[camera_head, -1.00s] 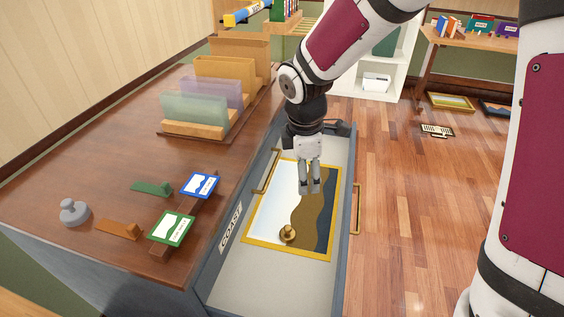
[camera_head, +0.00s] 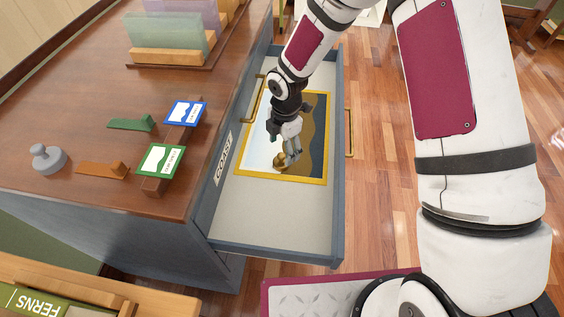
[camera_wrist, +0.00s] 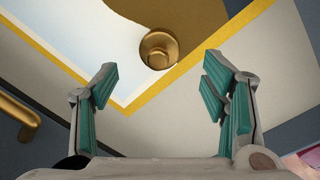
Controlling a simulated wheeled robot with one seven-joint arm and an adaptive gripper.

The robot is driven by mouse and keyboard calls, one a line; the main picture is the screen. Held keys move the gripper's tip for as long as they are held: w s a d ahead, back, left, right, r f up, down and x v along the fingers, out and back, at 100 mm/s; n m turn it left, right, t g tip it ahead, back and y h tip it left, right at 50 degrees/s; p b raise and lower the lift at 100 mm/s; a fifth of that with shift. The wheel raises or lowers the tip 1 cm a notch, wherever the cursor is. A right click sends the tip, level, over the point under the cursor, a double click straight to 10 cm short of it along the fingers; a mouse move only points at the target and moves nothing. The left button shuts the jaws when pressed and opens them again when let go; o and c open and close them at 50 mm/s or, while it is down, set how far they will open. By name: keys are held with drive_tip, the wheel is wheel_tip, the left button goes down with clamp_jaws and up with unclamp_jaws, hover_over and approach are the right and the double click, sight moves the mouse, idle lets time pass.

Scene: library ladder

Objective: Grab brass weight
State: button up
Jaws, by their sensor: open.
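The brass weight (camera_wrist: 159,48) is a round, knobbed brass piece on the gold-framed picture (camera_head: 246,179) inside the open drawer. In the wrist view it lies beyond my open fingertips, roughly centred between them, near the picture's gold edge. In the head view the weight (camera_head: 279,160) shows partly behind my gripper (camera_head: 287,163), at the lower part of the picture. My gripper (camera_wrist: 160,80) is open, with teal pads apart and nothing between them. Whether the fingers touch the weight cannot be told in the head view.
A brass handle (camera_head: 254,101) stands at the drawer's left. The wooden desk top (camera_head: 60,100) holds a grey weight (camera_head: 48,159), green and blue cards, and a file rack. Bare drawer floor lies below the picture.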

sight(282, 155)
drive_tip(key=shift+w+a+f+b, duration=0.1)
drive_tip(key=shift+f+b, duration=0.15)
drive_tip(key=shift+f, duration=1.4)
drive_tip(key=shift+w+a+f+b, duration=0.1)
drive_tip(key=shift+f+b, duration=0.1)
drive_tip(key=shift+f, duration=1.45)
clamp_jaws()
drive_tip(key=shift+r, duration=0.1)
